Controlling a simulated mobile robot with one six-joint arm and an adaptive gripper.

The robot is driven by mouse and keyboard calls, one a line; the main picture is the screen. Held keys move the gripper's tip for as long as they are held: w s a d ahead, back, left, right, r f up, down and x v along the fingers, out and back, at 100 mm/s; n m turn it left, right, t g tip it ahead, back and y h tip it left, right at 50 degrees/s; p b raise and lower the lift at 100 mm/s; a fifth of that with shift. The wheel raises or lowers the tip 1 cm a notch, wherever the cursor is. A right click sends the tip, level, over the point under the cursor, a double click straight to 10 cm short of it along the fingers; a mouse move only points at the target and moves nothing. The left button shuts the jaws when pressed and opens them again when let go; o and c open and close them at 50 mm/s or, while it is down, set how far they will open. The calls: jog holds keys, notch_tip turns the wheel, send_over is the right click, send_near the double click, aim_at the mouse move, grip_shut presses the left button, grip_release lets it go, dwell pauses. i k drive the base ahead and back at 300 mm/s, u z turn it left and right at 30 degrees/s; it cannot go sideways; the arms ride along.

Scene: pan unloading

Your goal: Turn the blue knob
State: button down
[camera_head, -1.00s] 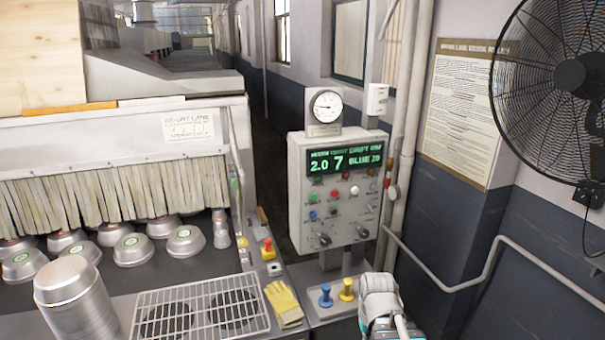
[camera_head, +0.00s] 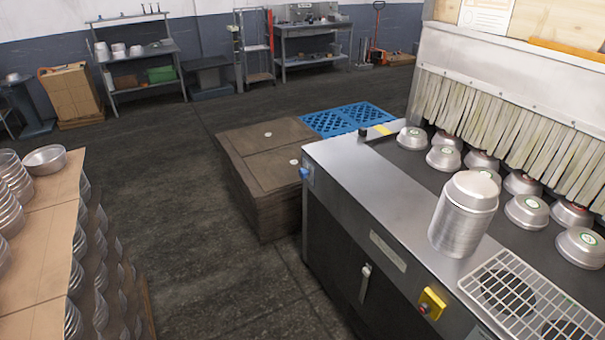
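A stack of pans (camera_head: 462,225) and a wire rack (camera_head: 535,300) sit on the machine. A yellow switch box (camera_head: 432,303) is on its front. A brown block (camera_head: 265,165) stands behind its left end. Stacked pans on cardboard (camera_head: 50,240) are at left. The floor between is clear.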

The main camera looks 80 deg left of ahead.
aim_at(302, 173)
jog(key=u, duration=2.75)
jog(key=i, duration=0.75)
jog(key=u, duration=0.6)
jog(key=i, duration=0.75)
jog(key=u, duration=0.05)
